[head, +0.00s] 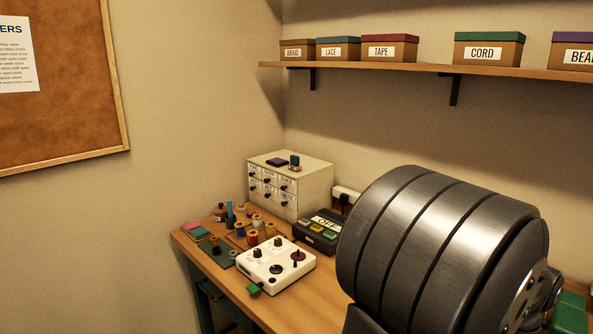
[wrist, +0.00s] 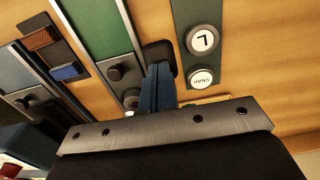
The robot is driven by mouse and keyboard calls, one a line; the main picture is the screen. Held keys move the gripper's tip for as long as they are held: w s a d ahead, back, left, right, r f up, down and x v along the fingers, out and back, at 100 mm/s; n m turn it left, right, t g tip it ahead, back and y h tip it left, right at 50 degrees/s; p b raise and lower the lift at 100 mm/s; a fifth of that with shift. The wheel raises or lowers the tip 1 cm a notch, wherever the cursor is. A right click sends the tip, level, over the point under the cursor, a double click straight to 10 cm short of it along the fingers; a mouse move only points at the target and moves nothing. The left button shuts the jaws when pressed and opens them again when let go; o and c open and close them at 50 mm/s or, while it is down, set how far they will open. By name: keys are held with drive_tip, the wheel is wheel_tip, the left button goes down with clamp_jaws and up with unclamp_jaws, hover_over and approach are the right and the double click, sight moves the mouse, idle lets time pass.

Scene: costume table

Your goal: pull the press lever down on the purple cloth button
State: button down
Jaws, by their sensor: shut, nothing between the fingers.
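In the wrist view my gripper (wrist: 157,72) is shut, its two narrow blue fingers side by side ahead of a metal bar. A dark rounded block (wrist: 159,54) shows at the fingertips. I cannot tell whether it is the finger pads or a knob touching them. I cannot make out a press lever or the purple cloth button in either view. In the head view my large grey arm covers the right part of the table, and the gripper is not seen there.
Right of the fingers, a dark strip (wrist: 204,73) holds round white discs. In the head view, a white box (head: 268,268), thread spools and a drawer cabinet (head: 312,190) crowd the table.

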wheel_tip(320, 180, up, 14)
drive_tip(key=shift+r, duration=0.2)
idle(1.1)
wheel_tip(320, 180, down, 4)
drive_tip(key=shift+f, duration=0.15)
idle(0.5)
idle(0.4)
